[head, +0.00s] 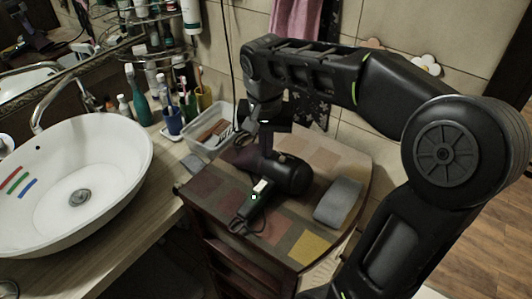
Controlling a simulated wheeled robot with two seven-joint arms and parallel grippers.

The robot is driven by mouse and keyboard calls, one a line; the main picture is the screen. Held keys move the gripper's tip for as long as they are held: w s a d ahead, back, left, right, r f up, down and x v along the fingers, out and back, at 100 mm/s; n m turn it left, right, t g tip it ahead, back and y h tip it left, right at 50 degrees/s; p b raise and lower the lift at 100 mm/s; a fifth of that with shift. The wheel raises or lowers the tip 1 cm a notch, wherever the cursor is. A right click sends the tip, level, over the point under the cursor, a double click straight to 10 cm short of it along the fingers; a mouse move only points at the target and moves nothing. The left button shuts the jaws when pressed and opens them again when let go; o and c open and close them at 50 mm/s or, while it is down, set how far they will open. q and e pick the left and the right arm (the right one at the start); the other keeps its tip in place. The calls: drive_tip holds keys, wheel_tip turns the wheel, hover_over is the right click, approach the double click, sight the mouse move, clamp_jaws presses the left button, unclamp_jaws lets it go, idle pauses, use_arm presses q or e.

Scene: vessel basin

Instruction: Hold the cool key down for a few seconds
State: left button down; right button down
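A black hair dryer (288,175) lies on the patchwork-patterned top of a small cabinet (330,160). Its handle points down and left toward the front edge. A small pale key (261,187) shows on the handle, with a tiny white square just below it; I cannot read any label. My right gripper (262,138) reaches in from the right and hangs above and behind the dryer, apart from the pale key in the picture. Its fingers are dark and blurred, so their opening is unclear. My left gripper is not in view.
A grey rounded block (338,202) lies right of the dryer. A clear bin (210,128) with small items stands at the back left. A white basin (75,180) with coloured stripes fills the left, with bottles and a blue cup (172,122) behind. The cabinet's front right is clear.

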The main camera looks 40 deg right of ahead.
idle(0.5)
wheel_tip(320, 180, up, 7)
drive_tip(key=p, duration=0.5)
idle(0.8)
